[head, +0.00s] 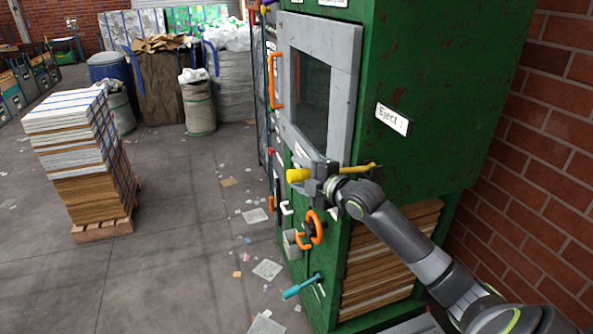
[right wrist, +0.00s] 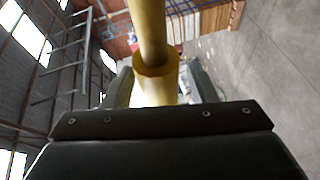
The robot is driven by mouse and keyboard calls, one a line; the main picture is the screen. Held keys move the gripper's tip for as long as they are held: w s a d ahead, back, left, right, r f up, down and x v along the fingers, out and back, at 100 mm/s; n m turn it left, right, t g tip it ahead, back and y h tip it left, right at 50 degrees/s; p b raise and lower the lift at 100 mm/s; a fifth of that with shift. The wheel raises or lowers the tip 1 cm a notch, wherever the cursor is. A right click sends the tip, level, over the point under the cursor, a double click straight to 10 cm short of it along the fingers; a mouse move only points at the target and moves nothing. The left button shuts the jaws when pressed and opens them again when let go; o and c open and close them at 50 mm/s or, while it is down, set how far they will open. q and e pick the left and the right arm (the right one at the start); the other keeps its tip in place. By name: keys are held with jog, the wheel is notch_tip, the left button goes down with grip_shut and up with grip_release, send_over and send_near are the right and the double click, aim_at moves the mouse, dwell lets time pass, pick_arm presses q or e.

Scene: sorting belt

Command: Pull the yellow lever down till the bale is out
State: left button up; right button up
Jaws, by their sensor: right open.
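The yellow lever (head: 298,175) sticks out from the side of the green baler (head: 440,110), near the label "Eject" (head: 393,118). It lies roughly level in the head view. My right gripper (head: 322,182) is at the lever, near its thick yellow end. In the right wrist view the lever (right wrist: 155,70) runs between the fingers of my open gripper (right wrist: 158,88); I cannot tell whether they touch it. A brown layered bale (head: 390,262) shows in the lower side opening of the baler, inside its green frame. My left gripper is not in view.
The baler's front carries an orange door handle (head: 273,80), an orange handwheel (head: 316,227) and a turquoise lever (head: 302,286). A brick wall (head: 550,130) stands close at right. A strapped stack (head: 78,150) on a pallet is at left. Paper scraps litter the open floor between.

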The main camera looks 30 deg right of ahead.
jog(key=shift+w+a+f, duration=0.1)
jog(key=shift+w+a, duration=0.05)
jog(key=shift+w, duration=0.55)
grip_shut()
